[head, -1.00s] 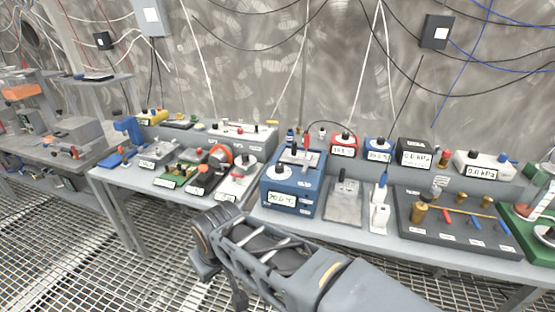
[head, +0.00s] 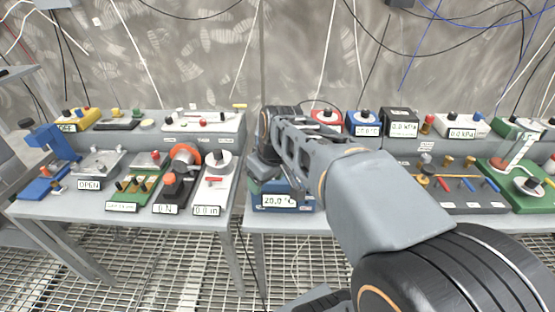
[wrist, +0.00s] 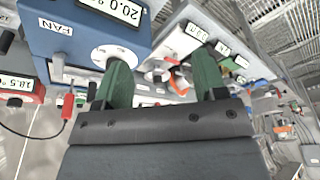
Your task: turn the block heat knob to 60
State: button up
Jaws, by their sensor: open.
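The blue block heater (head: 283,197) stands on the bench in the head view, its front display reading 20.0 °C. My arm covers most of its top. In the wrist view the heater (wrist: 60,38) fills the upper left, with the display and a FAN label showing. A round white dial (wrist: 107,53) is on its face there; one finger covers part of it, and I cannot read its marks. My gripper (wrist: 163,80) is open and empty, its left green finger in front of the dial. I cannot tell whether it touches. The right finger is clear of the heater.
A red-fronted meter (wrist: 20,87) reading 18.5 and a red plug on a black cable are close by in the wrist view. To the heater's left in the head view is a white unit (head: 214,185) reading 0.0. Several instruments crowd both benches.

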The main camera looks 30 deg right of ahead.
jog(key=w+d+r+n+y+b, duration=0.1)
jog(key=w+d+r+n+y, duration=0.15)
jog(key=w+d+n, duration=0.65)
jog(key=w+f+m, duration=0.1)
jog(key=f, duration=0.2)
jog(key=w+f+m, duration=0.1)
jog(key=w+f, duration=0.1)
jog(key=f, duration=0.2)
jog(key=w+a+f+m, duration=0.1)
jog(key=w+f, duration=0.1)
jog(key=f, duration=0.2)
jog(key=shift+w+f, duration=0.15)
jog(key=shift+w, duration=0.1)
jog(key=shift+c, duration=0.2)
jog(key=c, duration=0.9)
